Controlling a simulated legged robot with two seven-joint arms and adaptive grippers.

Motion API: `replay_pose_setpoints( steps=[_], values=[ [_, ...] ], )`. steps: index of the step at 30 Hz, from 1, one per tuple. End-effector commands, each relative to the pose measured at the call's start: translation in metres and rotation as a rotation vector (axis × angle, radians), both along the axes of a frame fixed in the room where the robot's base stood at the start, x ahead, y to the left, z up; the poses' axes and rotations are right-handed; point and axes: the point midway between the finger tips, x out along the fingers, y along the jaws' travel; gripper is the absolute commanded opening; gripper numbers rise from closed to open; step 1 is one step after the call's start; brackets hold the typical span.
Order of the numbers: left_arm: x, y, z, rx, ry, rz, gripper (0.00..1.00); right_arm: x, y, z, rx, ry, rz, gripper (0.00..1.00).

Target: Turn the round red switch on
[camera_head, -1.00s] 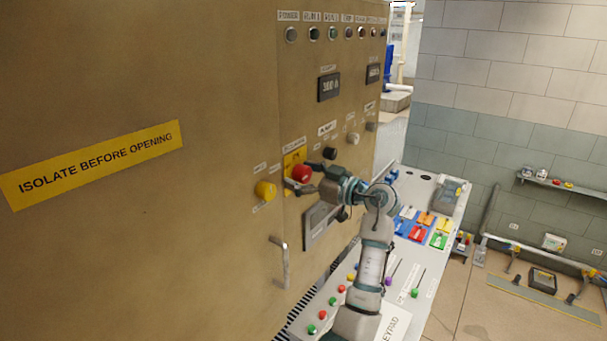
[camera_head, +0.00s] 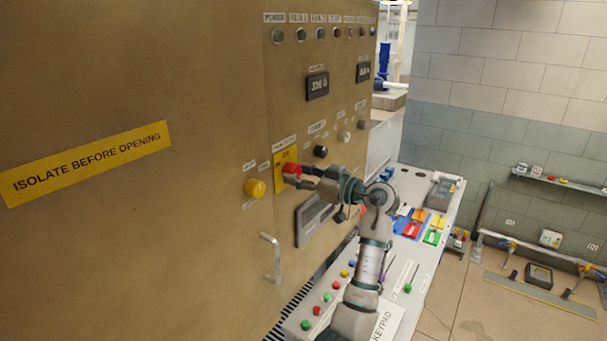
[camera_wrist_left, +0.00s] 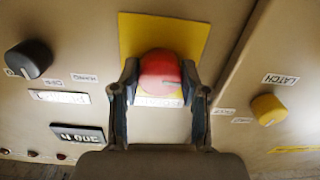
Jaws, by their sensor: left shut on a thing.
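The round red switch (camera_head: 292,169) sits on a yellow plate on the tan cabinet front. In the left wrist view the red switch (camera_wrist_left: 160,75) is between the two fingers, with the yellow plate (camera_wrist_left: 195,38) behind it. My left gripper (camera_head: 296,175) is at the switch, its fingers shut on the switch's sides. The left gripper (camera_wrist_left: 160,82) also shows in the wrist view with a finger on each side of the red knob. Part of the switch is hidden by a finger in the head view. My right gripper is not in view.
A yellow knob (camera_head: 255,188) is left of the switch, and a black knob (camera_head: 320,151) is to its right. A metal handle (camera_head: 272,258) sticks out below. A sloped console (camera_head: 325,290) with coloured buttons stands under the arm.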

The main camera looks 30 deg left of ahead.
Motion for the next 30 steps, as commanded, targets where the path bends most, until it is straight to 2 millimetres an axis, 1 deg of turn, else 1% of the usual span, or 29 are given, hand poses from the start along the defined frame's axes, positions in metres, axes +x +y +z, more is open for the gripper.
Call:
replay_pose_setpoints(
  steps=[1,2,8,15,30],
  values=[
    [-0.001,0.003,0.008,0.013,0.016,-0.002,0.1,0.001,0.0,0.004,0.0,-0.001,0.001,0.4],
    [-0.001,0.003,0.008,0.015,0.034,-0.001,0.1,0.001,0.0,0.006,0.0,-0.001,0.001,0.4],
    [-0.001,0.005,0.009,0.028,0.192,0.001,0.1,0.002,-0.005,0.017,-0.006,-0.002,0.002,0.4],
    [-0.001,0.006,0.008,0.044,0.419,0.001,0.1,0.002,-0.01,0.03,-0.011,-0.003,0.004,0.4],
    [-0.001,0.006,0.008,0.078,0.893,0.004,0.1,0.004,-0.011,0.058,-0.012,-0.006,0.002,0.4]
  ],
)
